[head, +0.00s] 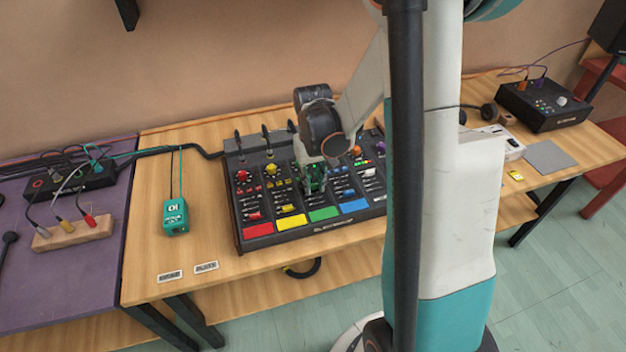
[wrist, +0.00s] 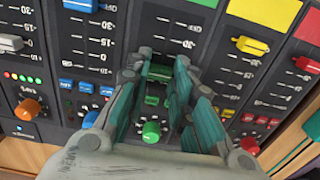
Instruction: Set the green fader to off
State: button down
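The mixer (head: 270,240) is a dark board with coloured channel strips on the wooden table. Its green label (head: 323,213) shows in the head view; a sliver of it (wrist: 207,3) is at the wrist view's top edge. The green fader cap (wrist: 159,73) sits at the knob end of its slot in the wrist view. My gripper (wrist: 160,65) is over the green strip, with one finger on each side of the cap and small gaps visible. It is open. The green knob (wrist: 151,131) lies below the cap in the picture. In the head view my gripper (head: 315,178) largely hides the green strip.
In the wrist view, the blue fader (wrist: 79,6), white fader (wrist: 10,43), yellow fader (wrist: 250,45) and red fader (wrist: 307,64) are on other strips. In the head view, a teal box (head: 174,217) stands left of the mixer. A black device (head: 543,105) is at the right.

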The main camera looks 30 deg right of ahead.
aim_at(320, 204)
jog(key=shift+s+a, duration=0.25)
jog(key=shift+s, duration=0.65)
jog(key=shift+s+a, duration=0.3)
jog(key=shift+s, duration=0.65)
jog(key=shift+s+a, duration=0.25)
jog(key=shift+s, duration=0.65)
jog(key=c, duration=1.4)
grip_release()
jog(key=shift+s, duration=0.1)
jog(key=shift+r, duration=0.15)
jog(key=shift+r, duration=0.25)
notch_tip(320, 204, up, 11)
jog(key=shift+a+r, duration=0.1)
jog(key=shift+r, duration=0.05)
